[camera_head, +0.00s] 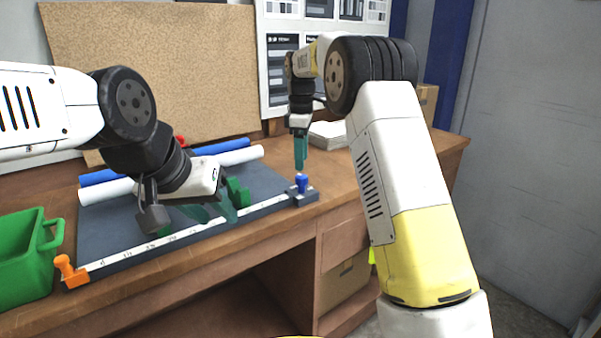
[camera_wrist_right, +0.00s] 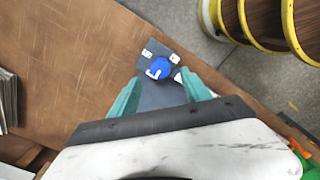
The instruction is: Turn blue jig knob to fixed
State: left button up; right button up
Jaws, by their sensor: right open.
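The blue jig knob (camera_head: 301,183) stands on a small dark block (camera_head: 304,197) at the right end of the white ruled strip. In the right wrist view the round blue knob (camera_wrist_right: 160,67) carries a white mark on its lower left, with small white labels on the plate (camera_wrist_right: 158,92) around it. My right gripper (camera_head: 300,165) points down just above the knob. Its teal fingers are open, one on each side of the knob in the right wrist view (camera_wrist_right: 160,94); I see no contact. My left gripper (camera_head: 210,210) is low over the mat, its fingers partly hidden.
A green bin (camera_head: 26,258) stands at the left. Blue (camera_head: 222,146) and white (camera_head: 236,156) rolls lie behind the dark mat (camera_head: 265,180). A paper stack (camera_head: 328,136) lies at the back right.

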aim_at(302, 176)
notch_tip(302, 176, down, 6)
grip_shut()
dwell(0.5)
